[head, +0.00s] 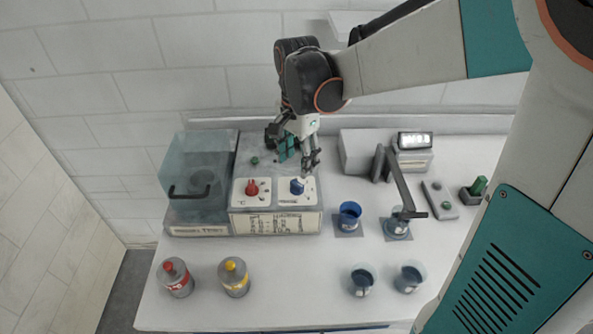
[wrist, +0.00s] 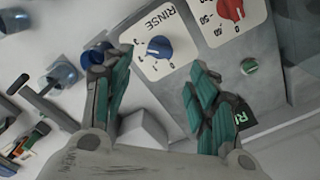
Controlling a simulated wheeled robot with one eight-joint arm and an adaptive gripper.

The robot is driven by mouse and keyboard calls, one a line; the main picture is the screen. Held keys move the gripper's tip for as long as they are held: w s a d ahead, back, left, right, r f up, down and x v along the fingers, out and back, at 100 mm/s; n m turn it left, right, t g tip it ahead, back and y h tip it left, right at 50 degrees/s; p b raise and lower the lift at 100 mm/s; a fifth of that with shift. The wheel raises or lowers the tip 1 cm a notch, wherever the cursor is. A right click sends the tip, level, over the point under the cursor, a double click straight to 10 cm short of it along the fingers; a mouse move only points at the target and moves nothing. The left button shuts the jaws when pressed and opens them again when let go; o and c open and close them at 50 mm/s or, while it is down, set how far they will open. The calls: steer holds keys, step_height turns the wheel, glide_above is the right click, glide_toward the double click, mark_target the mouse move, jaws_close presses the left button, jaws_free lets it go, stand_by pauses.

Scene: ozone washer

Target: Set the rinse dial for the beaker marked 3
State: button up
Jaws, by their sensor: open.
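The rinse dial is a blue knob (head: 297,186) on a white plate on the washer's front; in the wrist view the blue knob (wrist: 159,47) sits under the word RINSE with small numbers around it. I cannot tell surely which number it points to. My gripper (head: 298,160) is open and empty, just behind and above the blue knob; in the wrist view its spread fingers (wrist: 160,65) lie either side of the knob's lower edge, apart from it. Beakers stand at right: a blue one (head: 349,215), one under a stand (head: 397,228), and two in front (head: 362,280) (head: 409,277). Their markings are unreadable.
A red knob (head: 251,187) sits left of the blue one, also in the wrist view (wrist: 230,8). A clear-lidded chamber (head: 198,180) is at left. The table's front middle is clear.

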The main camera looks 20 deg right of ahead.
steer(key=shift+r, duration=2.2)
steer(key=shift+s, duration=0.1)
steer(key=s+f+n+t+b, duration=0.2)
steer(key=s+n+t, duration=0.1)
steer(key=s+n, duration=0.3)
steer(key=s+f+n+t+b, duration=0.2)
steer(key=s+n, duration=0.4)
steer(key=s, duration=0.3)
steer(key=shift+f+n+t+b, duration=0.3)
steer(key=shift+n+t+b, duration=0.1)
steer(key=shift+t+b, duration=0.55)
